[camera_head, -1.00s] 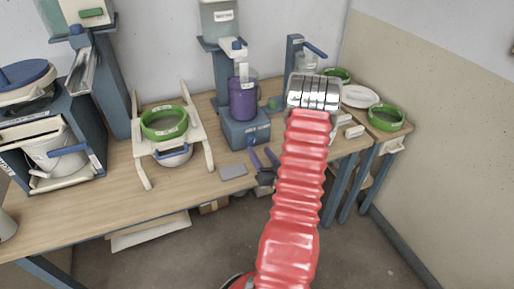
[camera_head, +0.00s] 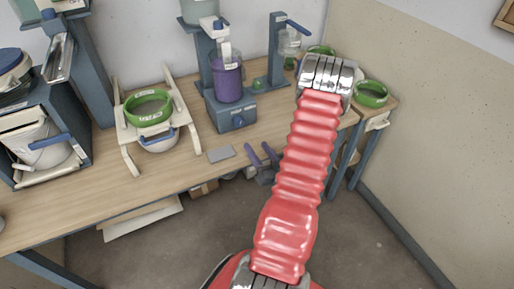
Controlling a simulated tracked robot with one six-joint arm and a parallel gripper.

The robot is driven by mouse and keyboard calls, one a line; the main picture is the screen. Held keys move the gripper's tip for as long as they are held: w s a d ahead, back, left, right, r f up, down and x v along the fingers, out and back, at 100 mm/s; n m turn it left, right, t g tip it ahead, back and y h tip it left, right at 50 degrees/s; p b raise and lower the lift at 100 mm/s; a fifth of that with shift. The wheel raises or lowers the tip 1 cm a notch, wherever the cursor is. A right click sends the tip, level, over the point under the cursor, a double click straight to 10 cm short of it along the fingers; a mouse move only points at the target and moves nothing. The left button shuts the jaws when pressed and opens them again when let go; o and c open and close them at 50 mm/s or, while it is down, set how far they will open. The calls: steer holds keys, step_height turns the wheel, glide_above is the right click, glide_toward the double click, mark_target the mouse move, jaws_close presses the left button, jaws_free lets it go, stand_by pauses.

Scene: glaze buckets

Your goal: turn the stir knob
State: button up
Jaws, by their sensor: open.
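The mixing station has a blue-grey base (camera_head: 232,107) with a small blue knob (camera_head: 239,123) on its front face, which looks like the stir knob. A purple-filled clear bucket (camera_head: 227,82) stands on this base under a mixer head. My gripper (camera_head: 262,149) is open, with two purple-blue fingers apart and nothing between them. It is at the table's front edge, below and to the right of the knob, apart from it. My red ribbed arm (camera_head: 306,150) hides part of the table's right end.
A grey flat pad (camera_head: 221,154) lies left of my gripper. A green-rimmed sieve (camera_head: 148,108) on a pale rack stands farther left. A blue stand with a lever (camera_head: 278,50) is behind to the right. More green rings (camera_head: 370,94) are at the right end.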

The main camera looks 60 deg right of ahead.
mark_target(240, 124)
steer(key=n, duration=0.3)
steer(key=a+n, duration=0.1)
steer(key=shift+w+r+n+g+h, duration=0.1)
steer(key=shift+w+n+g+h, duration=0.2)
steer(key=shift+w, duration=0.1)
steer(key=x, duration=1.3)
steer(key=shift+w+d, duration=0.25)
steer(key=c, duration=1)
